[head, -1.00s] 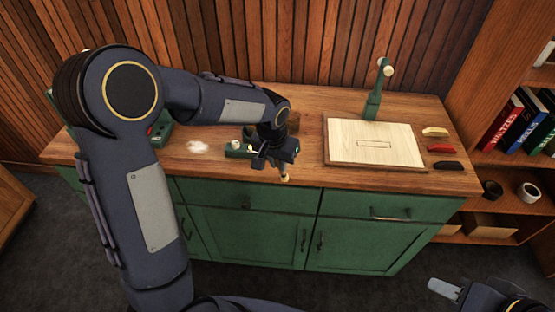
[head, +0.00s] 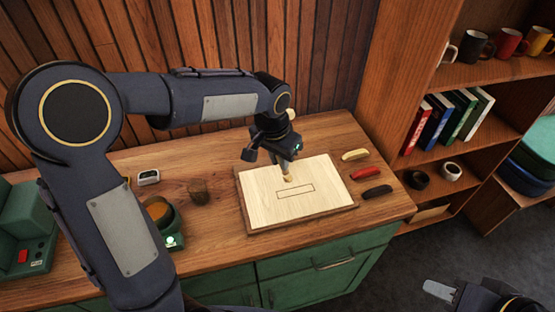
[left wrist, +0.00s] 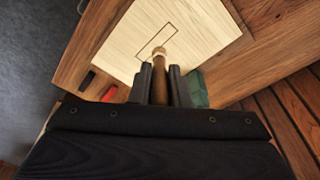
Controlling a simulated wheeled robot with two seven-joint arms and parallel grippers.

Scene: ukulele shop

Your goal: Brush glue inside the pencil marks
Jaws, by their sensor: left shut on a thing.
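A pale wooden board (head: 262,205) lies on the bench, with a thin pencil rectangle (head: 294,192) drawn near its middle. The rectangle (left wrist: 165,32) also shows in the left wrist view. My left gripper (head: 285,162) is over the board's far part, shut on a brush (left wrist: 159,80) with a brown handle and pale tip. The brush points down; its tip (head: 288,178) appears beside the rectangle's far edge. I cannot tell whether it touches the board. No glue is visible inside the rectangle. My right gripper (head: 438,289) is partly in view at lower right, its opening unclear.
A pot with amber contents (head: 158,212) stands on a green base at left, partly behind my arm. A brown cup (head: 198,191) is nearby. Yellow, red (head: 366,174) and black pieces lie right of the board.

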